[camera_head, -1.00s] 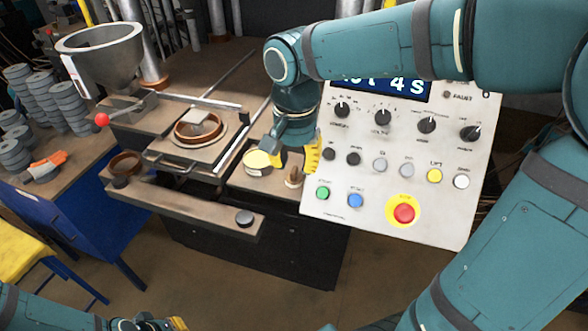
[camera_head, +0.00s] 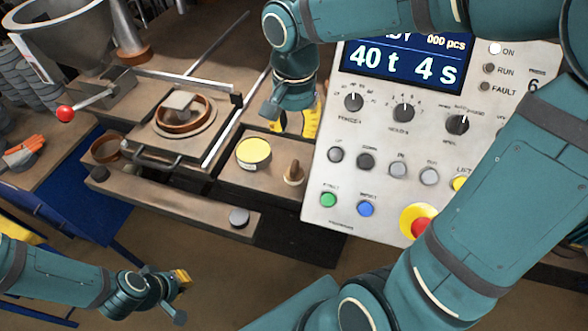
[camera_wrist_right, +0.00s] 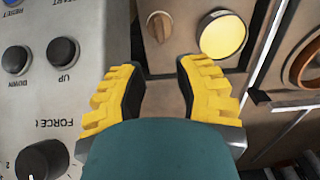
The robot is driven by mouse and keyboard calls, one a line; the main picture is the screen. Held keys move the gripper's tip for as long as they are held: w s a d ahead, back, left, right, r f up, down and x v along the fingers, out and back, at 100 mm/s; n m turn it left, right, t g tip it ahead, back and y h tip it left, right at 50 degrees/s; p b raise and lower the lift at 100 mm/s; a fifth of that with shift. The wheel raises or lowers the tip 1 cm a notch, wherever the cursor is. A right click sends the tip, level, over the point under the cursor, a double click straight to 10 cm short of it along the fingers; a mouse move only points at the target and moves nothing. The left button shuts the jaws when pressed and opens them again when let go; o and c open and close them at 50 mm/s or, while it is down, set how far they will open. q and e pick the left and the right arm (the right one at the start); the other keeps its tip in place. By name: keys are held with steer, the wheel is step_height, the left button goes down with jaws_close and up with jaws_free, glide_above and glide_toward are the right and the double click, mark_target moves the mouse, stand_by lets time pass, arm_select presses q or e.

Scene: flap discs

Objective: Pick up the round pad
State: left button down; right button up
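A round, yellow-topped piece with a pale side (camera_head: 253,152) stands on the brown ledge beside the control panel. It also shows in the right wrist view (camera_wrist_right: 223,36), above the right finger. A small wooden knob on a round base (camera_head: 294,173) stands next to it and shows in the right wrist view (camera_wrist_right: 160,27), beyond the gap between the fingers. I cannot tell for sure which is the round pad. My right gripper (camera_head: 296,120) is open and empty, with its yellow fingers (camera_wrist_right: 161,92) apart. My left gripper (camera_head: 183,290) is low at the left, its fingers unclear.
The control panel (camera_head: 385,150) stands close to the right gripper. A brown ring (camera_head: 184,125) with a grey block sits on the fixture at left. A metal hopper (camera_head: 65,30) and a red ball knob (camera_head: 65,114) are farther left. A dark round knob (camera_head: 239,217) is on the front bar.

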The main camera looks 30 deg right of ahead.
mark_target(294, 165)
step_height(294, 165, down, 13)
steer(key=shift+r+b, duration=0.1)
steer(key=shift+b, duration=0.7)
jaws_close()
